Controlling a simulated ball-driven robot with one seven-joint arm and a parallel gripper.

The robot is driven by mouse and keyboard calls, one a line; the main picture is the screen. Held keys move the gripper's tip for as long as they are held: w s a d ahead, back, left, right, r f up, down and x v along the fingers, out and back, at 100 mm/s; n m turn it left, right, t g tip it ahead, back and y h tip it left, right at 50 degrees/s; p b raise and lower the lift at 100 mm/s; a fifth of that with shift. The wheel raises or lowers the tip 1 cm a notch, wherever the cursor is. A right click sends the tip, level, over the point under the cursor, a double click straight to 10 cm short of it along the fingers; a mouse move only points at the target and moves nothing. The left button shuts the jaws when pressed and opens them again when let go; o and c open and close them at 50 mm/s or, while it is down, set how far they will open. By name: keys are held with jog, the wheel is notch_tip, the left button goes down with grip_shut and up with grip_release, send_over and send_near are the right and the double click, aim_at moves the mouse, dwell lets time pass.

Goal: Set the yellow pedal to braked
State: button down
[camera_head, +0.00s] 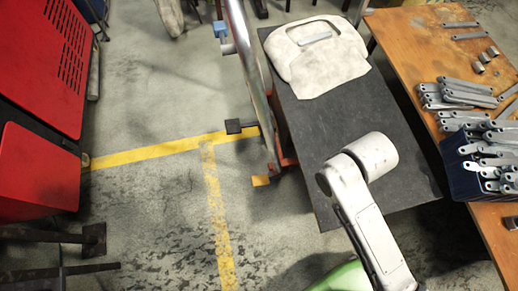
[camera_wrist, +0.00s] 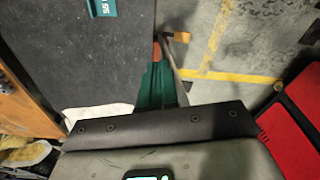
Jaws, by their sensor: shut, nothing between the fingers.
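The yellow pedal (camera_head: 261,181) is a small block low at the left side of the dark-topped cart (camera_head: 333,125), just above the floor. It also shows in the wrist view (camera_wrist: 183,37), beyond the fingers and slightly right of them. How far it is pressed or tilted cannot be told. The fingers appear apart from the pedal. In the head view my white arm covers the cart's front part, and the gripper is hidden.
A dark pedal (camera_head: 234,126) and a blue pedal (camera_head: 220,29) stick out along the same cart side. A pale bag (camera_head: 318,55) lies on the cart. A wooden bench (camera_head: 400,30) with metal brackets stands right; a red machine (camera_head: 40,165) stands left. Floor between cart and machine is open.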

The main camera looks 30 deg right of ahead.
jog(key=w+a+f+m+b, duration=0.1)
jog(key=w+f+b, duration=0.4)
jog(key=f, duration=0.4)
jog(key=w+a+f+t+b, duration=0.1)
jog(key=w+f+b, duration=0.1)
jog(key=f+b, duration=0.5)
jog(key=w+a+f+m+b, duration=0.1)
jog(key=w+f+b, duration=0.35)
jog(key=f, duration=0.55)
jog(key=m+t+b, duration=0.1)
jog(key=b, duration=1.1)
send_over(259, 180)
jog(key=s, duration=0.4)
notch_tip(259, 180, down, 17)
jog(key=shift+d+r, duration=0.15)
jog(key=shift+d, duration=0.1)
jog(key=b+x, duration=0.2)
jog(key=x, duration=0.2)
jog(key=b+x, duration=0.3)
jog(key=x, duration=0.1)
jog(key=b+x, duration=0.3)
jog(key=x, duration=0.1)
jog(key=shift+a+f, duration=0.25)
jog(key=shift+f, duration=0.15)
jog(key=shift+a+f+b, duration=0.1)
jog(key=shift+f+b, duration=0.25)
jog(key=shift+f, duration=0.2)
jog(key=shift+s+a, duration=0.15)
